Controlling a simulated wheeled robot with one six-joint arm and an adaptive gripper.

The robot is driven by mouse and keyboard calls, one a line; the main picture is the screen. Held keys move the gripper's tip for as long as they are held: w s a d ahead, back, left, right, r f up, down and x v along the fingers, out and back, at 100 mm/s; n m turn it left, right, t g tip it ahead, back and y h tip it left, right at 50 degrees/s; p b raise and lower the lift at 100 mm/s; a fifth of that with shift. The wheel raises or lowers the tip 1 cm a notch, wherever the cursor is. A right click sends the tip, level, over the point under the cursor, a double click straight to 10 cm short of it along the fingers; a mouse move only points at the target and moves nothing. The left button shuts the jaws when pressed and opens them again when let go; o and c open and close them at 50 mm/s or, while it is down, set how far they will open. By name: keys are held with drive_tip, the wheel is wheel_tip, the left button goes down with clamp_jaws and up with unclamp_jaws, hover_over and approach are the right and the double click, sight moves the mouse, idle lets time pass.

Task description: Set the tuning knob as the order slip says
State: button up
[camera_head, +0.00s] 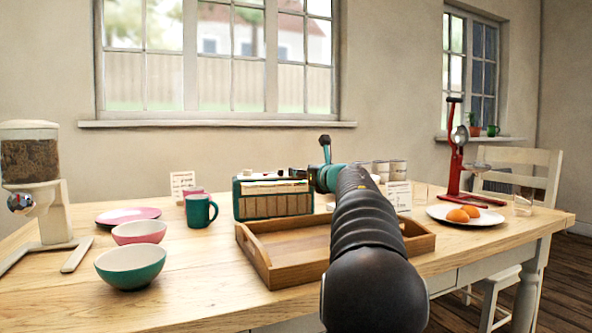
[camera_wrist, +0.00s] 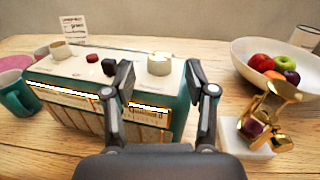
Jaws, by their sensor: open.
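The teal radio (camera_head: 272,199) with a cream top stands on the table behind the wooden tray; it also shows in the wrist view (camera_wrist: 165,116). On its top a pale round knob (camera_wrist: 160,64) is at the right end and another pale knob (camera_wrist: 60,50) at the left end. I cannot tell which is the tuning knob. My gripper (camera_wrist: 160,82) is open, its fingers on either side of the right knob in the picture; contact is not clear. An order slip (camera_wrist: 72,27) stands behind the radio; its writing is too small to read.
The wooden tray (camera_head: 420,243) lies under my arm. A teal mug (camera_head: 201,211) stands left of the radio. In the wrist view a fruit bowl (camera_wrist: 243,74) and a brass device (camera_wrist: 268,112) on a white base stand to the right. Another card (camera_head: 398,195) stands behind my arm.

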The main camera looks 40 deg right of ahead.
drive_tip(key=shift+w+d+p, duration=0.15)
drive_tip(key=shift+w, duration=0.95)
drive_tip(key=shift+w+d+p, duration=0.1)
drive_tip(key=shift+w+p, duration=0.05)
drive_tip(key=shift+w, duration=0.9)
clamp_jaws()
